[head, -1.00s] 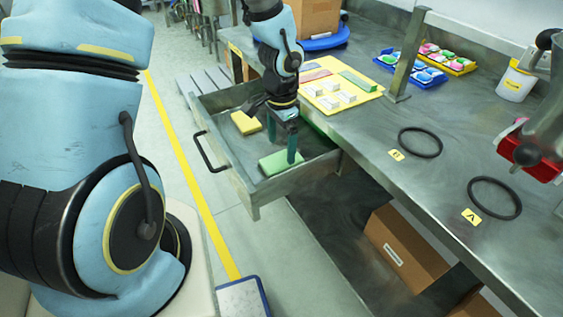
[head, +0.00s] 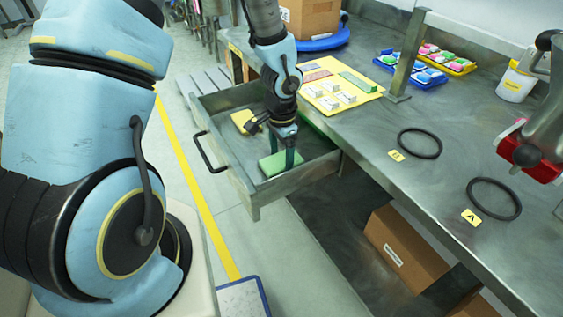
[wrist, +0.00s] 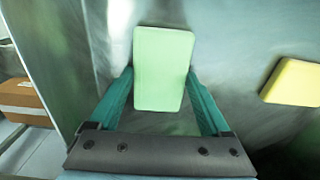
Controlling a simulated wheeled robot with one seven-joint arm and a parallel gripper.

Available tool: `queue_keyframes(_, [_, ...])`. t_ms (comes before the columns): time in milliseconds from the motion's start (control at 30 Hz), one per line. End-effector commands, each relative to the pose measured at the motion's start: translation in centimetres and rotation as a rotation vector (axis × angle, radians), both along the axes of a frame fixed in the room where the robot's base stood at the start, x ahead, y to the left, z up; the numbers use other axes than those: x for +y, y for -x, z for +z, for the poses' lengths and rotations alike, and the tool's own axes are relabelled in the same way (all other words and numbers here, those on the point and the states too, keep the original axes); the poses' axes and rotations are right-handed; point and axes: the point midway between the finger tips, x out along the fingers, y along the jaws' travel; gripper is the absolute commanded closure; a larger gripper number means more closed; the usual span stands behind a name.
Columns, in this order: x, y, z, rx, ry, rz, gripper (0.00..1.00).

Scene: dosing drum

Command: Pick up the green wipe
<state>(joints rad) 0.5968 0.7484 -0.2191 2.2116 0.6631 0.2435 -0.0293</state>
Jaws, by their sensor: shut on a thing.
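The green wipe (head: 270,166) is a pale green block in the open metal drawer (head: 236,184). It also shows in the wrist view (wrist: 163,66), upright in the picture between the two teal fingers. My gripper (head: 282,161) points down into the drawer, with a finger on each side of the wipe. In the wrist view my gripper (wrist: 160,84) is shut on the near part of the wipe. Its far end sticks out past the fingertips. I cannot tell whether the wipe is clear of the drawer floor.
A yellow wipe (head: 243,121) lies in the same drawer, apart from my gripper; it also shows in the wrist view (wrist: 293,82). The drawer walls surround my gripper closely. The bench top (head: 370,130) overhangs at the right, with a yellow board (head: 325,105) near its edge.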

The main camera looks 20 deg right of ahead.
Motion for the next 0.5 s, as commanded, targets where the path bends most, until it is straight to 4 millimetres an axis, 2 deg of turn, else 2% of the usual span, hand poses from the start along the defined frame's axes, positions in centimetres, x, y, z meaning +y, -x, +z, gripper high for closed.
queue_keyframes(67, [0.0,0.0,0.01,0.0,0.0,0.0,0.52])
queue_keyframes(300, [0.0,0.0,0.02,0.0,0.0,0.0,0.79])
queue_keyframes(500, [-0.01,-0.05,0.39,-0.001,0.001,0.001,0.79])
